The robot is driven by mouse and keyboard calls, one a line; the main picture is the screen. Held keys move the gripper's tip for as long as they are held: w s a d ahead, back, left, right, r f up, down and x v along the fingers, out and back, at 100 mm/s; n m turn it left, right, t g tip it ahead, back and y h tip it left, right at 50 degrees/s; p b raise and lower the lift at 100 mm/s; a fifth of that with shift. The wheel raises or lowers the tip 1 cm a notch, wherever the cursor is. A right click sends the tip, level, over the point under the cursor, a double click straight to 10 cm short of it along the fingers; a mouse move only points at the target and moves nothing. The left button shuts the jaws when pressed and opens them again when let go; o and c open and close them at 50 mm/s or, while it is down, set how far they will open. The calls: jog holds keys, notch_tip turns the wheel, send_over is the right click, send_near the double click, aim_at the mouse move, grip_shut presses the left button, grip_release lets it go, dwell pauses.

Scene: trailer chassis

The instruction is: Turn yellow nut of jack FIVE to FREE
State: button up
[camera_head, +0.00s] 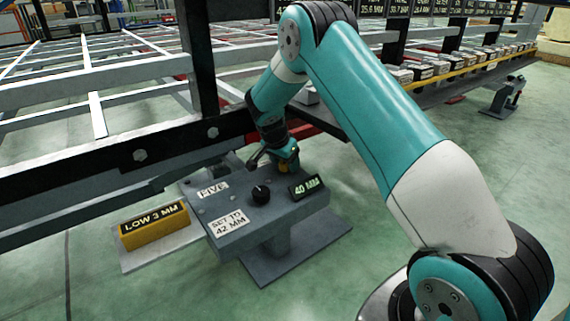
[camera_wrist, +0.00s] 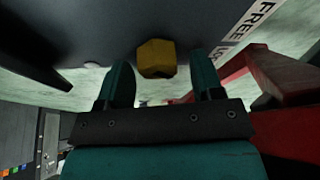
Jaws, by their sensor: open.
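Jack FIVE (camera_head: 270,207) is a grey block on a pedestal, with labels reading FIVE, SET TO 42 MM and 40 MM and a black knob (camera_head: 261,194) on top. The yellow nut (camera_wrist: 156,58) shows in the wrist view, on the dark face of the jack, just ahead of and between my fingers. My gripper (camera_wrist: 162,82) is open, with one finger on each side below the nut; it does not appear to hold it. A white label (camera_wrist: 262,18) reading FREE and a partly hidden second word is right of the nut. In the head view my gripper (camera_head: 280,160) is behind the jack.
A yellow block (camera_head: 154,226) reading LOW 3 MM lies on a plate left of the jack. The black chassis beam (camera_head: 150,150) runs close behind and above the jack. A red structure (camera_wrist: 265,85) stands close to the right finger in the wrist view.

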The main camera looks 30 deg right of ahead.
jog(key=shift+c, duration=0.4)
jog(key=c, duration=0.9)
jog(key=shift+o, duration=0.2)
jog(key=shift+r+p, duration=0.1)
jog(key=shift+p, duration=0.25)
jog(key=n+p, duration=0.1)
jog(key=p, duration=0.1)
jog(key=n+p, duration=0.1)
jog(key=shift+r+n+t+y+p, duration=0.25)
jog(key=shift+n+t+y+p, duration=0.05)
jog(key=shift+t+p, duration=0.1)
jog(key=n+t+p, duration=0.1)
jog(key=n+p, duration=0.2)
jog(key=p, duration=0.1)
jog(key=shift+n+y, duration=0.3)
jog(key=shift+y, duration=0.1)
jog(key=n+t+y+p, duration=0.1)
jog(key=n+p, duration=0.3)
jog(key=shift+a+f, duration=0.1)
jog(key=shift+f, duration=0.05)
jog(key=shift+w+f+n+y+p, duration=0.15)
jog(key=shift+n+y+p, duration=0.8)
jog(key=shift+n, duration=0.65)
